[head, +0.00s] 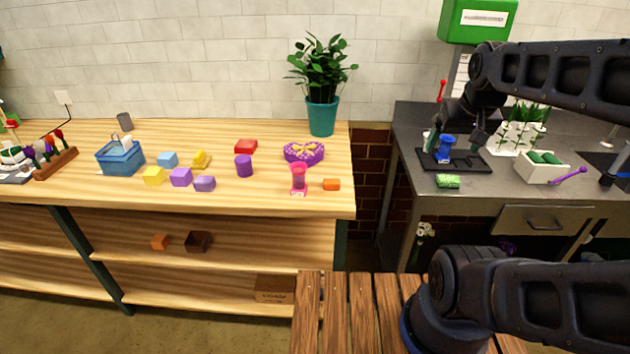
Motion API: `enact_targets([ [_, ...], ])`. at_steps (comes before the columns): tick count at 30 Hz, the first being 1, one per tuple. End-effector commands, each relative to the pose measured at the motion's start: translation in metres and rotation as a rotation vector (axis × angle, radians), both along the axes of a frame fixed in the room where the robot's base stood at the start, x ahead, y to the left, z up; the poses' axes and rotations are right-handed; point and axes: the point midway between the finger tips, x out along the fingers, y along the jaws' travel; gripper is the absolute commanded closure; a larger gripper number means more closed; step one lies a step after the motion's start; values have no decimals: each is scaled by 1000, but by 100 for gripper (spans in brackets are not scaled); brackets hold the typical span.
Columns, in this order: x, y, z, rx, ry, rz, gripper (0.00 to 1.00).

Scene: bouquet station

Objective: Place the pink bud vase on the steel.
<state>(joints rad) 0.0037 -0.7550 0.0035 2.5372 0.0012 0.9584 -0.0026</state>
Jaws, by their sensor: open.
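The pink bud vase (299,177) stands upright near the front right of the wooden counter. The steel is the dark grey worktop (412,127) at the right, beyond a gap. My gripper (455,143) is open above the black mat on this worktop, far to the right of the pink vase. A blue vase (445,149) stands on the black mat (462,161), appearing between or just behind my fingers; I cannot tell if they touch it. My arm hides part of the worktop's back.
The worktop's left strip is clear.

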Motion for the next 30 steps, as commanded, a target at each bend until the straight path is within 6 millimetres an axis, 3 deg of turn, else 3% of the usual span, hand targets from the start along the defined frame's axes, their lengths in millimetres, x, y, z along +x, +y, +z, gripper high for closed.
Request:
enact_targets([
  [5,1,0,14,0,-3,0,14],
  [10,2,1,55,-7,2,10,14],
  [23,46,32,57,-301,184,412,14],
  [30,87,74,63,-561,314,748,14],
])
